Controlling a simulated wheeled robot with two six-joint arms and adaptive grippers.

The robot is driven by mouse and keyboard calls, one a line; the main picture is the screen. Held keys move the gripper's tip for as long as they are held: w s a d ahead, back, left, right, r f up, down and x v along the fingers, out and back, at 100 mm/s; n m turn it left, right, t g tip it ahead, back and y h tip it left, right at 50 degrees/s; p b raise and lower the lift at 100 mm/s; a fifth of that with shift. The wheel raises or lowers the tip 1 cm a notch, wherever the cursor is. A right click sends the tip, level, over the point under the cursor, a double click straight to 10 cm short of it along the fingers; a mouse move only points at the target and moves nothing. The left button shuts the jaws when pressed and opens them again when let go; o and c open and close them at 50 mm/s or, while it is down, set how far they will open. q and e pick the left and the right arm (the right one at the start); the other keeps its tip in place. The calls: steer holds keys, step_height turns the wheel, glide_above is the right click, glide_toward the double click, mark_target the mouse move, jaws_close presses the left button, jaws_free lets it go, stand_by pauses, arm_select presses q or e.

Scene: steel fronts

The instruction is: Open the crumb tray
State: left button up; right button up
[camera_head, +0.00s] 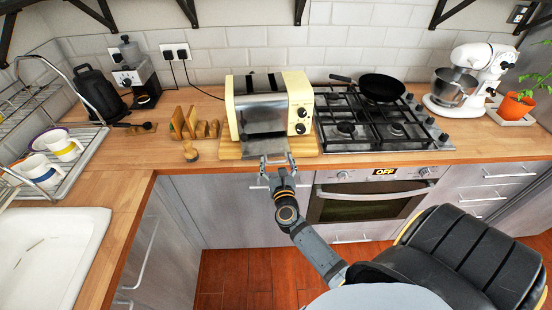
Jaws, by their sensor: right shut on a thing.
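The cream toaster (235,113) stands on a wooden board on the counter, with its slots on top and two dark knobs at the right of its front. A grey metal crumb tray (262,147) sticks out low from the toaster's front, toward me. My right gripper (276,160) is at the tray's front edge, shut on it. The fingers partly cover that edge, so the exact contact is hard to see. My left gripper is not in view.
A gas hob (345,145) with a black pan (382,87) is close to the right. A wooden rack (192,126) and a small wooden item (190,151) stand to the left. An oven (368,203) is below the hob.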

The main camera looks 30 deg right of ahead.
steer(key=shift+s, duration=0.15)
steer(key=o, duration=1.3)
steer(key=shift+o, duration=0.3)
steer(key=shift+d, duration=0.15)
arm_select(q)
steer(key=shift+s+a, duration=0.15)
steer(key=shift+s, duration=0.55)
arm_select(e)
steer(key=v, duration=1.1)
steer(key=shift+s+a, duration=0.25)
steer(key=shift+s, duration=0.1)
steer(key=shift+f, duration=0.15)
